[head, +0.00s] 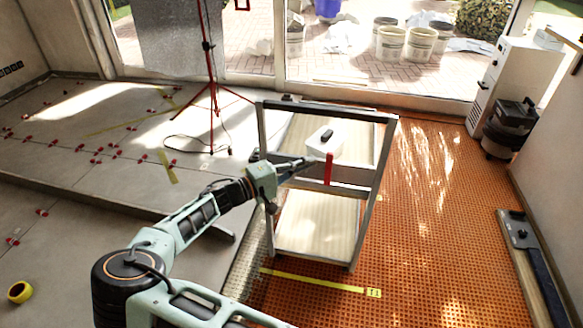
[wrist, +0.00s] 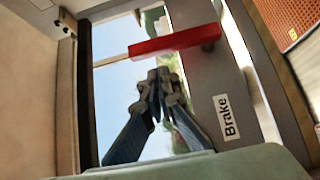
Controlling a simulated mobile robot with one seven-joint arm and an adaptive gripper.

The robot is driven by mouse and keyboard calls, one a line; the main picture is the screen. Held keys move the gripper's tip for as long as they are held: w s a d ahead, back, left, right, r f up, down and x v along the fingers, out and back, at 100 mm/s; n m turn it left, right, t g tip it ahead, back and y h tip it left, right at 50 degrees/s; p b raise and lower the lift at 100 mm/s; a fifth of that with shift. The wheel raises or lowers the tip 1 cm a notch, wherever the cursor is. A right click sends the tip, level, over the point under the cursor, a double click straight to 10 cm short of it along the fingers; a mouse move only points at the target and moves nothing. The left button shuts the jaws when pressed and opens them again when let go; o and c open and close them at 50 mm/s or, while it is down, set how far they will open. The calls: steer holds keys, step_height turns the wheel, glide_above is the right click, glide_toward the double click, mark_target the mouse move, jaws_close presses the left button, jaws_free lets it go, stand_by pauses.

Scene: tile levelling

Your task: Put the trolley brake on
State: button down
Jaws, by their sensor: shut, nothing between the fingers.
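The trolley (head: 372,205) is a grey metal frame with pale wooden shelves, standing at the centre of the head view. Its red brake lever (head: 329,168) stands upright at the near crossbar. In the wrist view the lever (wrist: 175,40) lies across the upper part of the picture, beside a white label reading "Brake" (wrist: 226,117) on the grey bar. My gripper (head: 314,160) is at the trolley's near side, just left of the lever. In the wrist view its fingertips (wrist: 160,77) are together and empty, a small gap below the lever. I cannot tell whether they touch it.
A white box (head: 322,143) with a black item sits on the trolley's upper shelf. A red tripod (head: 213,90) stands on the raised tiled floor at left. A yellow floor strip (head: 315,281) marked T1 lies before the trolley. The orange matting (head: 425,220) at right is mostly clear.

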mark_target(329, 166)
steer(key=shift+s+d, duration=0.3)
steer(key=shift+d, duration=0.65)
steer(key=shift+r, duration=0.1)
